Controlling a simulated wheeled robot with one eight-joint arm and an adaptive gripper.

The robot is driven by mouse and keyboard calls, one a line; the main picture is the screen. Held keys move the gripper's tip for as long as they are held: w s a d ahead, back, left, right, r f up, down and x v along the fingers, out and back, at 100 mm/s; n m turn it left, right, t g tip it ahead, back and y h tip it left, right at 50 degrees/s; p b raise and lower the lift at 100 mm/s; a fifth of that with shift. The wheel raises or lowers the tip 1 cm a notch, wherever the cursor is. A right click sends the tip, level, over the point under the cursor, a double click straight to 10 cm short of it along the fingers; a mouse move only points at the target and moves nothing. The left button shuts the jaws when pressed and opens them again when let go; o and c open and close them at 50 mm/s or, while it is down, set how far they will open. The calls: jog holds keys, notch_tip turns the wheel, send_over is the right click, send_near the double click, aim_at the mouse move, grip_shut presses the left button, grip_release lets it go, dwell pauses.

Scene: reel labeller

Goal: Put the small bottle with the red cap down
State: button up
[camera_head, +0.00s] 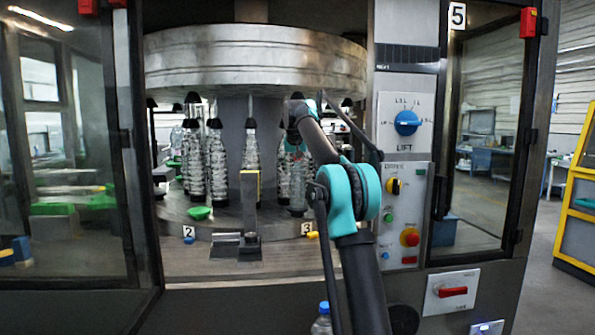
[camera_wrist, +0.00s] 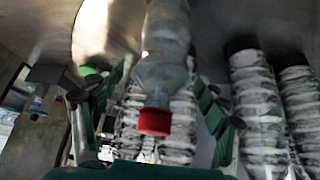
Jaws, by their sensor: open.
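The small bottle (camera_wrist: 163,80) with the red cap (camera_wrist: 155,121) shows in the wrist view, clear and empty-looking, its cap toward my palm. My gripper (camera_wrist: 160,84) is open, with one green finger on each side of the bottle and gaps between the fingers and it. In the head view my arm reaches into the machine and hides most of the gripper. A clear bottle body (camera_head: 298,187) shows below the arm's end there; its cap is hidden, so I cannot tell if it is the same bottle.
Several ribbed bottles (camera_head: 216,165) with dark tops stand on the round machine deck (camera_head: 185,213) under the metal drum (camera_head: 250,50). In the wrist view, ribbed bottles (camera_wrist: 258,105) stand close on the right. A metal bracket (camera_head: 249,205) stands at the front, between labels 2 and 3.

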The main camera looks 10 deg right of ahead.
jog(key=v, duration=1.2)
